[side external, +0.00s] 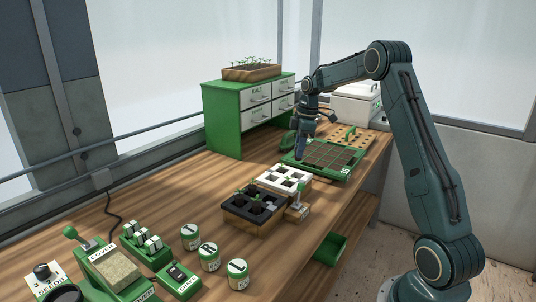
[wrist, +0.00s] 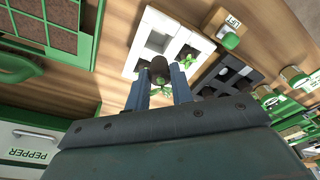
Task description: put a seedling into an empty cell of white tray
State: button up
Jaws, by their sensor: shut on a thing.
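My gripper (wrist: 160,88) is shut on a seedling, whose dark soil plug (wrist: 159,68) shows between the blue fingertips, with green leaves closer to the camera. In the side view my gripper (side external: 300,158) is above the near left corner of the green-framed tray, and the held seedling is hard to make out. The white tray (wrist: 142,60) lies beyond the fingertips in the wrist view. It has open cells, and green leaves show in one near the held plug. In the side view the white tray (side external: 262,181) is on the bench, in front of my gripper.
A black tray (side external: 232,208) with seedlings adjoins the white tray; a small block with a lever (side external: 298,212) stands beside them. The green-framed tray (side external: 345,178) is behind. A green drawer cabinet (side external: 222,125) stands at back left. Labelled cans (side external: 209,258) stand in front.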

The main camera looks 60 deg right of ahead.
aim_at(300, 159)
jog(key=shift+f, duration=3.6)
jog(key=o, duration=1)
jog(key=r, duration=0.4)
jog(key=s+d+r, duration=0.1)
jog(key=r, duration=0.8)
jog(key=shift+s+d+r, duration=0.15)
jog(key=shift+s+r, duration=0.15)
